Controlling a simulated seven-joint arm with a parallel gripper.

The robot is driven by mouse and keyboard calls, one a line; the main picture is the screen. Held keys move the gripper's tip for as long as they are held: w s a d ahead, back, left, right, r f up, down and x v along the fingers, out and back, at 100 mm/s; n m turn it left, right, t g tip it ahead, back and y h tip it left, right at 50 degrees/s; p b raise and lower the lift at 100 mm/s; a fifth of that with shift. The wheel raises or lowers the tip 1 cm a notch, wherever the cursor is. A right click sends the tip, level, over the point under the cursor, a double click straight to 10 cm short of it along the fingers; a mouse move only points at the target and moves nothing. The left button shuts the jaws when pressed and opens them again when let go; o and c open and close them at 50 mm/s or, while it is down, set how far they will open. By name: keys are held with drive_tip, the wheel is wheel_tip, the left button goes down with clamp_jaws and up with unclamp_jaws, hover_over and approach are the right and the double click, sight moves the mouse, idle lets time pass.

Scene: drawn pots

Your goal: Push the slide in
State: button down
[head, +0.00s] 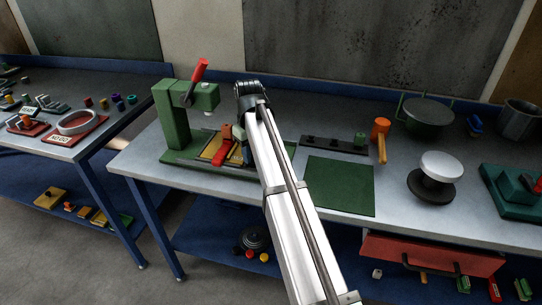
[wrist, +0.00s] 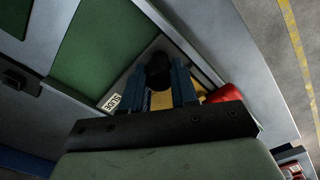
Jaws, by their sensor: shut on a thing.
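The green press (head: 172,118) with a red lever stands on the bench, left of my arm in the head view. A yellow slide (head: 212,150) lies on its base, and a small patch of yellow (wrist: 161,101) shows between my fingers in the wrist view. My gripper (head: 246,154) is low at the right side of the press base. In the wrist view my gripper's blue fingers (wrist: 162,84) are shut on a black knob (wrist: 159,68). A white label (wrist: 112,102) lies beside it. My arm and fingers hide part of the slide, so its exact position is unclear.
A green mat (head: 340,186) and a dark strip (head: 325,144) lie to the right. An orange mallet (head: 381,132) and a dark pot (head: 428,115) stand farther right.

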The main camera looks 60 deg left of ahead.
drive_tip(key=s+a, duration=0.4)
drive_tip(key=shift+a+r, duration=0.1)
drive_tip(key=shift+a, duration=0.15)
drive_tip(key=shift+s+a, duration=0.1)
drive_tip(key=shift+s, duration=0.05)
drive_tip(key=c, duration=1.1)
unclamp_jaws()
drive_tip(key=shift+o, duration=1.2)
wheel_tip(320, 180, up, 14)
